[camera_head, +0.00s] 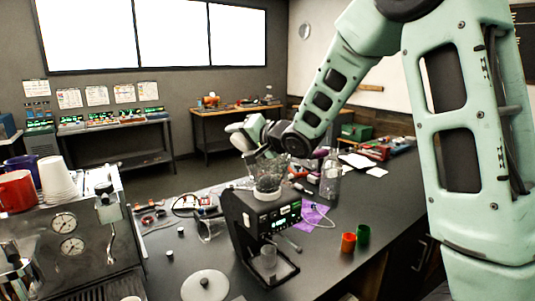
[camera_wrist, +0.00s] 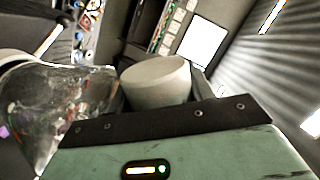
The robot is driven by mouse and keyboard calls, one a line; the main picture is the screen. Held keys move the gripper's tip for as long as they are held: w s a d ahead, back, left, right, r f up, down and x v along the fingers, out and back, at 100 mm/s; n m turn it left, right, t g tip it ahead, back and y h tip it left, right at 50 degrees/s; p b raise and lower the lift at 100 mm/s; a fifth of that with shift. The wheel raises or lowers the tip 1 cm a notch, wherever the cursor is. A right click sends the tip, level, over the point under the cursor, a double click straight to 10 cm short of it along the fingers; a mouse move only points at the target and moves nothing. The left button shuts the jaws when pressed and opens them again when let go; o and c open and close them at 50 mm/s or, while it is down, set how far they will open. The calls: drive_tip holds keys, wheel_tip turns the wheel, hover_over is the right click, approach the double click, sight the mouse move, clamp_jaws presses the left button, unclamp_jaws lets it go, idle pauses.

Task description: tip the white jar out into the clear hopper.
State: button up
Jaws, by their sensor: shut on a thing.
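The white jar (camera_wrist: 156,82) is held in my gripper (camera_head: 256,134), which shows in the head view just above the grinder. In the wrist view the jar is a pale cylinder beyond the gripper's dark edge. The clear hopper (camera_head: 268,181) sits on top of the black grinder, just below my gripper. The hopper also shows in the wrist view (camera_wrist: 62,105), to the left of the jar and close to it. The wrist view is strongly tilted. I cannot tell whether anything is coming out of the jar.
The black grinder (camera_head: 245,219) stands on the dark counter. An espresso machine (camera_head: 75,240) with cups is on the left. A pale round disc (camera_head: 204,286) lies in front.

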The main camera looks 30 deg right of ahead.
drive_tip(key=shift+f+m+p, duration=0.25)
drive_tip(key=shift+m+p, duration=0.15)
drive_tip(key=shift+m, duration=0.3)
idle(0.4)
drive_tip(key=shift+r+m+y+p, duration=0.45)
drive_tip(key=shift+m+p, duration=0.25)
drive_tip(key=shift+p, duration=0.25)
drive_tip(key=shift+w+d+f+m+y+p, duration=0.1)
drive_tip(key=shift+d+f+m+y+p, duration=0.1)
drive_tip(key=shift+d+m+p, duration=0.25)
drive_tip(key=shift+w+d+f+m+y+p, duration=0.1)
drive_tip(key=shift+d+f+m+p, duration=0.15)
drive_tip(key=shift+d+p, duration=0.25)
idle(0.3)
drive_tip(key=shift+d+r+m+y+p, duration=0.25)
drive_tip(key=shift+r+m+p, duration=0.3)
drive_tip(key=shift+m+p, duration=1.1)
drive_tip(key=shift+w+d+r+m+t+y+p, duration=0.15)
drive_tip(key=shift+d+r+m+t+y+p, duration=0.25)
drive_tip(key=shift+m+p, duration=0.2)
idle(1.1)
drive_tip(key=shift+d+f+m, duration=0.3)
drive_tip(key=shift+f+m, duration=0.15)
drive_tip(key=shift+m, duration=0.3)
idle(0.3)
